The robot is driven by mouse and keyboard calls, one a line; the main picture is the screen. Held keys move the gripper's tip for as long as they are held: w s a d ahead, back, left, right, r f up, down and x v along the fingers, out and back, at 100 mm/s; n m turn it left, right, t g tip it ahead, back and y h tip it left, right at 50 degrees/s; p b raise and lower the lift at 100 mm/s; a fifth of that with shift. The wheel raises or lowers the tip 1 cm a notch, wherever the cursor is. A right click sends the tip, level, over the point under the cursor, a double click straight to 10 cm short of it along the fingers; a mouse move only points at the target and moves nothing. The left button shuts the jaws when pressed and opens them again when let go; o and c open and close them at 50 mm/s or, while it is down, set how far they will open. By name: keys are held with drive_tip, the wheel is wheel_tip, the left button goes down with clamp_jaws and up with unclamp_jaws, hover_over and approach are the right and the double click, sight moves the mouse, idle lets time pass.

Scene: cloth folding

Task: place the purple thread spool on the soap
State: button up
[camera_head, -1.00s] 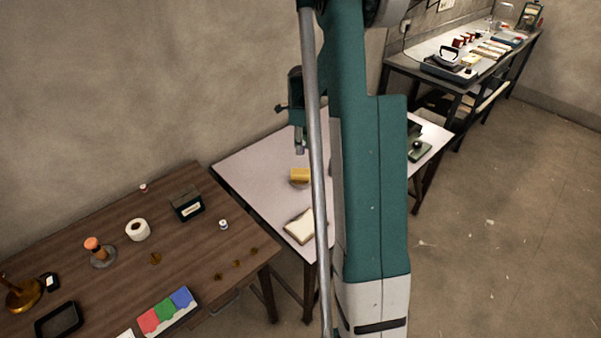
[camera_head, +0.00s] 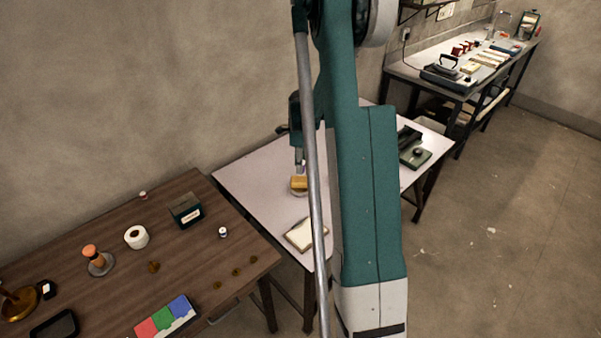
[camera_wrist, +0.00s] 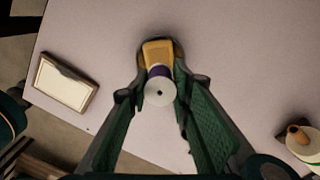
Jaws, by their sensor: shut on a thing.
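The purple thread spool (camera_wrist: 158,72) shows in the wrist view between the fingertips, its white round end towards the camera. My gripper (camera_wrist: 161,88) is shut on it. The yellow-orange soap (camera_wrist: 158,48) lies just beyond the spool in the wrist view, partly covered by it. In the head view the soap (camera_head: 299,182) rests in a round dish on the pale table, and my gripper (camera_head: 300,166) is right above it. From these views I cannot tell whether the spool touches the soap.
A framed cream pad (camera_wrist: 65,82) lies on the pale table (camera_head: 250,178), with bare surface around the soap. A thread cone (camera_wrist: 302,140) stands at the right of the wrist view. A dark green device (camera_head: 414,152) sits at the table's right end. A brown table (camera_head: 120,255) holds small items.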

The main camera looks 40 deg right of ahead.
drive_tip(key=shift+f, duration=1.85)
drive_tip(key=shift+f+b, duration=0.2)
drive_tip(key=shift+b, duration=0.2)
drive_tip(key=o, duration=0.7)
drive_tip(key=shift+r, duration=0.15)
wheel_tip(320, 180, up, 12)
drive_tip(key=shift+p, duration=0.85)
drive_tip(key=shift+r, duration=0.1)
